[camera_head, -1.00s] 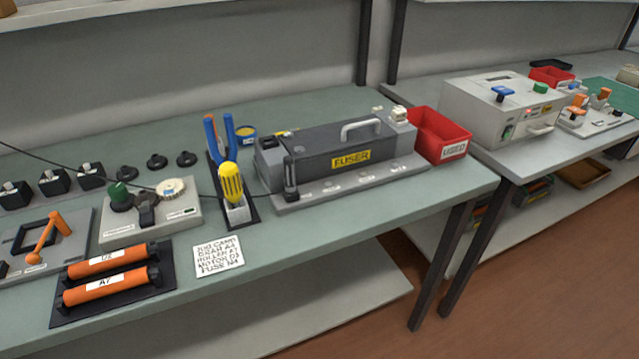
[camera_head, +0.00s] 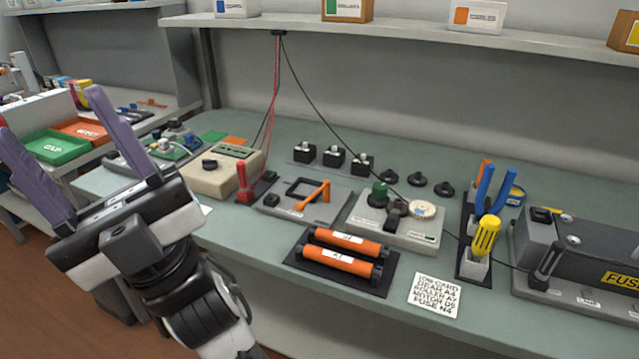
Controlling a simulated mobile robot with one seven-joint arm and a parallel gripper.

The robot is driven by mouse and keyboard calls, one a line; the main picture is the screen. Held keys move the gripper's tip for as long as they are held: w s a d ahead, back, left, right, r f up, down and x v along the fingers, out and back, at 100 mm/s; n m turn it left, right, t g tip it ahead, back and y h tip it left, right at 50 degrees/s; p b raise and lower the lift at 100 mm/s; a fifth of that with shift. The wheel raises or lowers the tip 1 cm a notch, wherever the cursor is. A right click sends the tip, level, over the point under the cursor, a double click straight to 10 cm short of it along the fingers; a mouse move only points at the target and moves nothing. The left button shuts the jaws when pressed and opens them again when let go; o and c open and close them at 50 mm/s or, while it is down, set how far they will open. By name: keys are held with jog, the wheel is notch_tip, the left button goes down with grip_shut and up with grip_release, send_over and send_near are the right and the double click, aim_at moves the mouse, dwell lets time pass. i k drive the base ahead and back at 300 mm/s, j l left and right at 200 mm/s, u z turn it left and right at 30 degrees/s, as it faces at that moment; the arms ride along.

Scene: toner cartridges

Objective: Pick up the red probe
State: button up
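The red probe (camera_head: 243,182) stands upright on a small dark base on the green-grey bench, just right of a beige meter (camera_head: 222,172) with a dark knob. A red cable hangs from the shelf edge down to the area beside the meter and probe. My gripper (camera_head: 50,116) is at the left of the view, its two purple-grey fingers wide apart with nothing between them. It is left of the probe and apart from it, in front of the bench's left end. The lower end of the probe is hard to make out.
Right of the probe are a grey plate with an orange handle (camera_head: 315,195), orange rollers (camera_head: 342,250) on a dark tray, and a knob box (camera_head: 395,220). A shelf (camera_head: 400,22) hangs above the back. Green and orange trays (camera_head: 58,147) stand on the left table.

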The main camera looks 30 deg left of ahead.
aim_at(241, 166)
jog(key=u, duration=0.85)
jog(key=i+u, duration=0.2)
jog(key=u, duration=0.3)
jog(key=i+l+u, duration=0.1)
jog(key=u, duration=0.35)
jog(key=i+l, duration=0.5)
jog(key=i, duration=0.05)
